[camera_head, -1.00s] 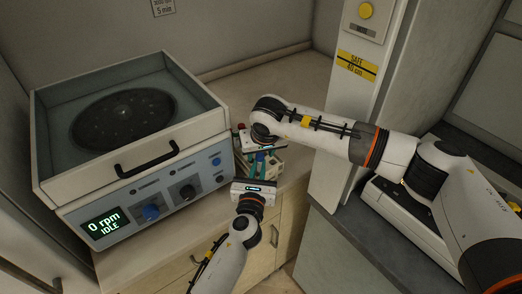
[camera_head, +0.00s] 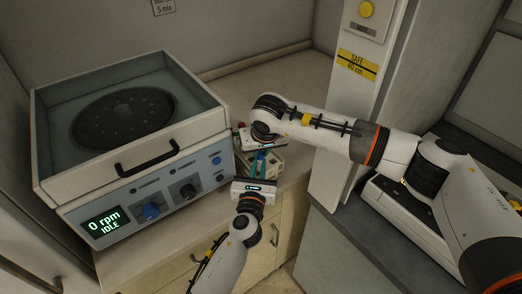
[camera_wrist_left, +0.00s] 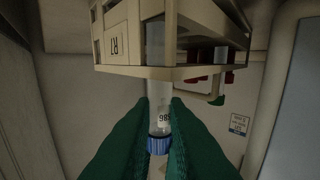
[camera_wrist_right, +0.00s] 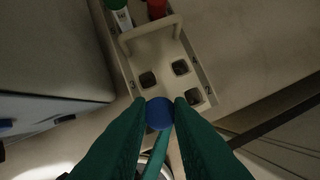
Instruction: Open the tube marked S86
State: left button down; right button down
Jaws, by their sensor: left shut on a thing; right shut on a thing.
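The tube marked S86 (camera_wrist_left: 163,117) shows upside down in the left wrist view, with a ribbed blue cap (camera_wrist_left: 158,145). Its other end appears to run into the pale rack (camera_wrist_left: 135,71). My left gripper (camera_wrist_left: 160,105) has its green fingers on either side of the tube by the label, shut on it. My right gripper (camera_wrist_right: 159,117) is shut on the blue cap, seen from above in the right wrist view (camera_wrist_right: 159,110). In the head view the left gripper (camera_head: 257,174) is in front of the rack and the right gripper (camera_head: 257,150) above it; both largely hide the tube.
The rack has empty holes, a handle (camera_wrist_right: 150,33), a green-capped tube (camera_wrist_right: 119,6) and a red cap (camera_wrist_right: 157,8). A centrifuge (camera_head: 150,165) reading 0 rpm IDLE stands close on the left. A white pillar (camera_head: 357,100) stands right. Bench behind the rack is clear.

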aim_at(261, 155)
jog(key=shift+r, duration=0.95)
jog(key=shift+r, duration=0.1)
jog(key=shift+r, duration=1.95)
pick_arm(q)
jog(key=c, duration=1.3)
grip_release()
jog(key=shift+c, duration=0.2)
